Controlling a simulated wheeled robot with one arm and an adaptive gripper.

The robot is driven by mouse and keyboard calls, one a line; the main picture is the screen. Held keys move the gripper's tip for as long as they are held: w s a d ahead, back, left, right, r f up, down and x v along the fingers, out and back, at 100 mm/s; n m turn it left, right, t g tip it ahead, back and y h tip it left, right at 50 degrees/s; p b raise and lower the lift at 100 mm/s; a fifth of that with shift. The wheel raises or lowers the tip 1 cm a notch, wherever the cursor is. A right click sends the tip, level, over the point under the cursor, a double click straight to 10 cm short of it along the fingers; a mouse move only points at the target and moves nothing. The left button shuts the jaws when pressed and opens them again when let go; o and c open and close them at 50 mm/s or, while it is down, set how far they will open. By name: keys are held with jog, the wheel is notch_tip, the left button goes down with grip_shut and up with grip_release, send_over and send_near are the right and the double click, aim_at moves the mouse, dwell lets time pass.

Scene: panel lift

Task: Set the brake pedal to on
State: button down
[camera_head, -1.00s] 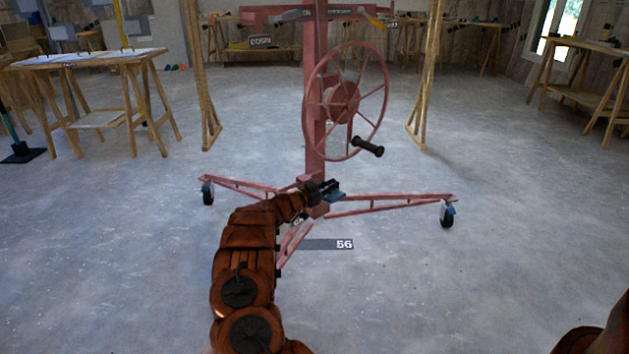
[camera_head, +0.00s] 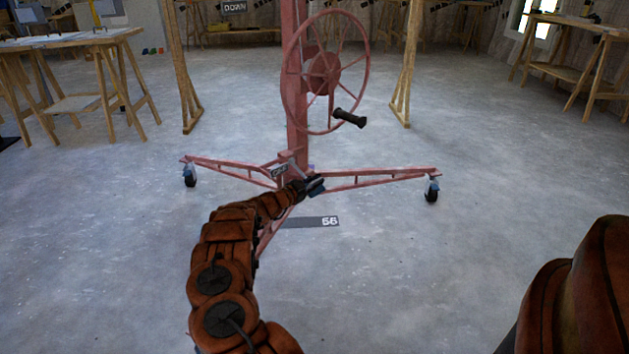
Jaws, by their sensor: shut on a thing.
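The red panel lift (camera_head: 297,100) stands ahead, with a spoked wheel and a tripod base. My gripper (camera_head: 316,185) is at the foot of its mast, where the legs meet, just right of a small label (camera_head: 281,170). It is shut on a small part there, which seems to be the brake pedal. The fingers and wrist hide most of that part, so its on or off position cannot be read.
Red legs with casters spread to the left (camera_head: 190,176) and right (camera_head: 432,190). The wheel's black handle (camera_head: 350,118) sticks out above my gripper. A dark floor label (camera_head: 312,222) lies in front. Wooden trestle tables (camera_head: 75,45) stand behind; the floor between is open.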

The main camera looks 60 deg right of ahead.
jog(key=shift+f, duration=0.15)
jog(key=c, duration=1.2)
grip_release()
jog(key=shift+c, duration=0.2)
jog(key=v, duration=1.2)
